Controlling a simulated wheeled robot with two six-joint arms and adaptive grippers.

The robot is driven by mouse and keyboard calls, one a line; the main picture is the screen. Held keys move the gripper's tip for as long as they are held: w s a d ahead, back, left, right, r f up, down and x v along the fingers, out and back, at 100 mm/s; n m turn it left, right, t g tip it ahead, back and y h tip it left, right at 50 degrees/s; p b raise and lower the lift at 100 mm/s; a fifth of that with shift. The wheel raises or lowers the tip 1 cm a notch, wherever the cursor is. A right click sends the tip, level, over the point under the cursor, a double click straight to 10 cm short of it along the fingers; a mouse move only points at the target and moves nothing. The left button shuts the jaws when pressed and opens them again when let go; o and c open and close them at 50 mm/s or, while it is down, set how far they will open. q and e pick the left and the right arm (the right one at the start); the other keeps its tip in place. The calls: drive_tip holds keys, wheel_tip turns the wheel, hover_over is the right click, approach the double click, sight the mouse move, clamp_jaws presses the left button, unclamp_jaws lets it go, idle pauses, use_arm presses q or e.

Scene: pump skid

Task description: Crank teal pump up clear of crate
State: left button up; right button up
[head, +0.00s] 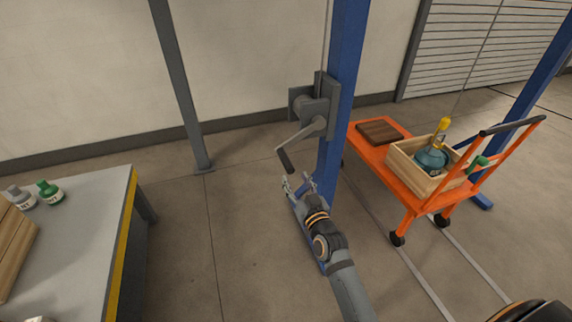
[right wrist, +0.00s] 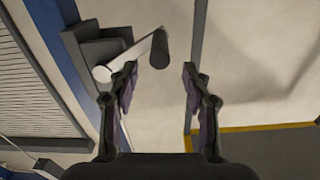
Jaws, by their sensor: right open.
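The teal pump (head: 432,160) sits inside a wooden crate (head: 408,178), with a yellow hook block (head: 442,126) above it. The crate stands on an orange cart. A grey winch (head: 315,106) is fixed to a blue post, and its crank arm slants down-left to a dark handle (head: 286,160). My right gripper (head: 298,184) is open and empty, just below the handle in the head view. No contact shows. My left gripper is not in view.
The blue post (head: 341,90) rises close beside my right gripper. The orange cart (head: 398,190) also carries a brown board (head: 379,132). A table (head: 85,235) with bottles (head: 49,191) stands at the left. The floor between table and post is clear.

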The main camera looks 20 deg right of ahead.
sight(288, 165)
drive_tip(key=w, duration=0.8)
drive_tip(key=shift+a+p, duration=0.1)
drive_tip(key=shift+p, duration=0.3)
drive_tip(key=shift+c, duration=0.3)
clamp_jaws()
